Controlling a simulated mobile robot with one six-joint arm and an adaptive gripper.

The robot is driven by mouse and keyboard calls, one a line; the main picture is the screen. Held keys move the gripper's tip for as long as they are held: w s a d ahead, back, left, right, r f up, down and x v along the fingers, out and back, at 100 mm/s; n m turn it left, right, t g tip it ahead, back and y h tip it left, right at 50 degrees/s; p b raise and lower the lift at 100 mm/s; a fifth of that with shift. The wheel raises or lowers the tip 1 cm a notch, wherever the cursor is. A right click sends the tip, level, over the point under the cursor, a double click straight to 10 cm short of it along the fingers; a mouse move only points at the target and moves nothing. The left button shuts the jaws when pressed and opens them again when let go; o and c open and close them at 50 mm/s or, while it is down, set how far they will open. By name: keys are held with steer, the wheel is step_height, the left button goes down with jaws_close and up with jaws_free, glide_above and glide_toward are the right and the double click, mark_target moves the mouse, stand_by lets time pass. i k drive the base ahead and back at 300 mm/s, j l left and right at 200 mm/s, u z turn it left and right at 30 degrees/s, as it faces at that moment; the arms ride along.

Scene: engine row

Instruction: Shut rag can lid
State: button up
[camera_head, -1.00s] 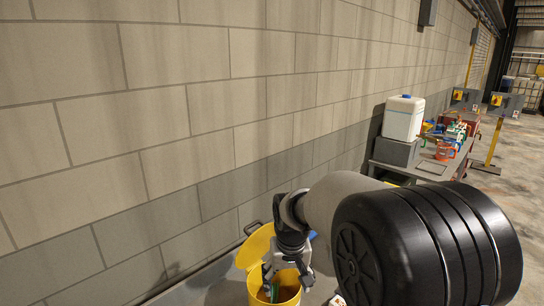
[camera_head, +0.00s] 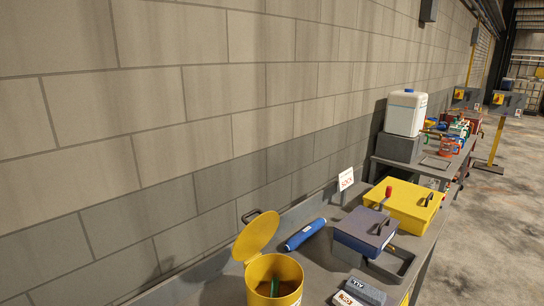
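The yellow rag can (camera_head: 282,274) stands on the grey bench at the bottom of the head view. Its round yellow lid (camera_head: 257,234) is open, tilted up and back toward the wall on its hinge side. A black handle (camera_head: 251,215) shows at the lid's upper edge. Something green (camera_head: 274,287) is inside the can. My gripper and arm are not in view.
On the bench (camera_head: 319,262) to the right of the can lie a blue cylinder (camera_head: 305,234), a dark box (camera_head: 365,231), a yellow box (camera_head: 404,204) and small labelled blocks (camera_head: 361,291). A white jug (camera_head: 405,113) stands farther back. The block wall runs behind.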

mark_target(257, 233)
steer(key=u, duration=2.15)
steer(key=z, duration=1.8)
steer(key=i+l+u, duration=0.4)
